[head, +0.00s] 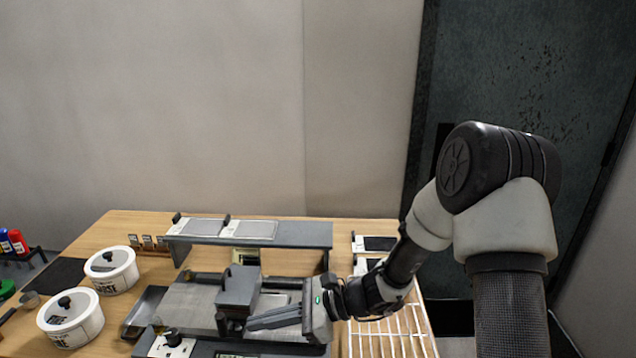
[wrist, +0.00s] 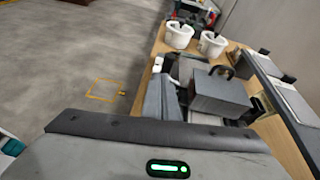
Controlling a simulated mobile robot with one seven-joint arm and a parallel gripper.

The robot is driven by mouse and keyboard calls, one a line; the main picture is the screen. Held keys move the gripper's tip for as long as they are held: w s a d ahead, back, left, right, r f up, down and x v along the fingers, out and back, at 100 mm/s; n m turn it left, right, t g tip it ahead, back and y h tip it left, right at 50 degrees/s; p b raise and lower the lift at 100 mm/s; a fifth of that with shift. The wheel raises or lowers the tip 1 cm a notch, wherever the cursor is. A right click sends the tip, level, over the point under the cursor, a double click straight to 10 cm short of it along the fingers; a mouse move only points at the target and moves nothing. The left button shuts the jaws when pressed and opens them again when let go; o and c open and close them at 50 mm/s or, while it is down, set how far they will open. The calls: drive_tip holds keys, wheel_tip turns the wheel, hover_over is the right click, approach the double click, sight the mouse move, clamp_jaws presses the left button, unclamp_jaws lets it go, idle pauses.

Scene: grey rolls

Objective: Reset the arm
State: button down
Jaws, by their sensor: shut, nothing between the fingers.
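My gripper (head: 250,323) is at the lower middle of the head view, with its fingers pointing left. It is shut and empty. It lies over the front of a grey machine (head: 190,302) on the wooden table, next to a dark grey block (head: 239,287) with a handle. I cannot tell whether the fingers touch the machine. In the wrist view the gripper's fingers (wrist: 165,97) show beside the same grey block (wrist: 222,95). My arm reaches in from the right of the head view.
Two white tubs (head: 111,270) (head: 70,317) stand on the table at left. A raised grey shelf (head: 290,234) with flat panels runs behind the machine. A white rack (head: 385,335) lies under my forearm at right. Bare floor (wrist: 60,55) shows left of the table in the wrist view.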

drive_tip(key=s+d+r+n+t+h+p, duration=0.2)
drive_tip(key=s+d+r+n+h, duration=0.2)
drive_tip(key=d+r, duration=0.4)
drive_tip(key=s+d+r+n+t+h+p, duration=0.2)
drive_tip(key=s+d+r+n+h, duration=0.3)
drive_tip(key=d+r, duration=0.4)
drive_tip(key=s+d+r+n+t+h+p, duration=0.1)
drive_tip(key=s+d+r+n+h+p, duration=0.2)
drive_tip(key=s+d+r+n+h, duration=0.2)
drive_tip(key=s+d+r+n, duration=0.2)
drive_tip(key=d+r+n, duration=0.1)
drive_tip(key=d+r, duration=0.1)
drive_tip(key=shift+d+r+t, duration=0.15)
drive_tip(key=shift+r+t, duration=0.25)
drive_tip(key=shift+r, duration=0.5)
